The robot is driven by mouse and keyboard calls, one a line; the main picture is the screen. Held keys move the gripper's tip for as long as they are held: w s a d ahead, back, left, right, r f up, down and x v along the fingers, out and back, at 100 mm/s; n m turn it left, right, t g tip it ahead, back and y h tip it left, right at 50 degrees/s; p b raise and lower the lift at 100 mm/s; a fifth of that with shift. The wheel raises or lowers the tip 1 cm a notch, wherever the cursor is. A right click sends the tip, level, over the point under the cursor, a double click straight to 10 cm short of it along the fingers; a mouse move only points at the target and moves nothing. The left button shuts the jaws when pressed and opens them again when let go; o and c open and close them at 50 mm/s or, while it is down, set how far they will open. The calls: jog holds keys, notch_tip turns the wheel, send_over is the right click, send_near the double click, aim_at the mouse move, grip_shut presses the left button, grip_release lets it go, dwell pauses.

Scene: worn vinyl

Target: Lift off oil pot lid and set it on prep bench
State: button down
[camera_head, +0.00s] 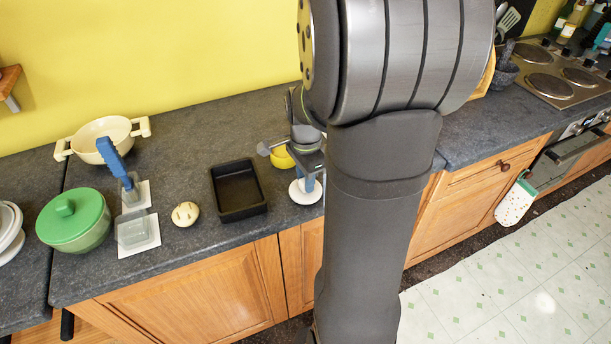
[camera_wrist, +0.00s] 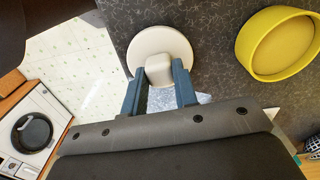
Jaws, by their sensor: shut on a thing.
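A round off-white lid (camera_wrist: 151,40) with a squarish knob (camera_wrist: 159,70) is in my gripper (camera_wrist: 158,76). The blue-grey fingers are shut on the knob from both sides. In the head view the lid (camera_head: 299,196) is at the front edge of the dark prep bench (camera_head: 190,118), under my gripper (camera_head: 309,177), partly hidden by it and my arm. I cannot tell whether it touches the bench. An open cream two-handled pot (camera_head: 104,131) stands at the back left; whether it is the oil pot is not clear.
A yellow bowl (camera_head: 282,157) stands just behind the lid. A black tray (camera_head: 238,190) is to its left, then a pale round object (camera_head: 185,214), a clear container (camera_head: 133,230), a blue-handled tool (camera_head: 116,160) and a green lidded pot (camera_head: 74,221). Bare bench lies behind the tray.

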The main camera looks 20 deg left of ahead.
jog(key=shift+f, duration=0.1)
jog(key=c, duration=1.1)
grip_release()
jog(key=shift+o, duration=0.2)
jog(key=shift+r, duration=4)
jog(key=shift+r, duration=0.1)
notch_tip(320, 180, up, 17)
jog(key=shift+r, duration=0.15)
notch_tip(320, 180, down, 18)
jog(key=shift+r, duration=0.2)
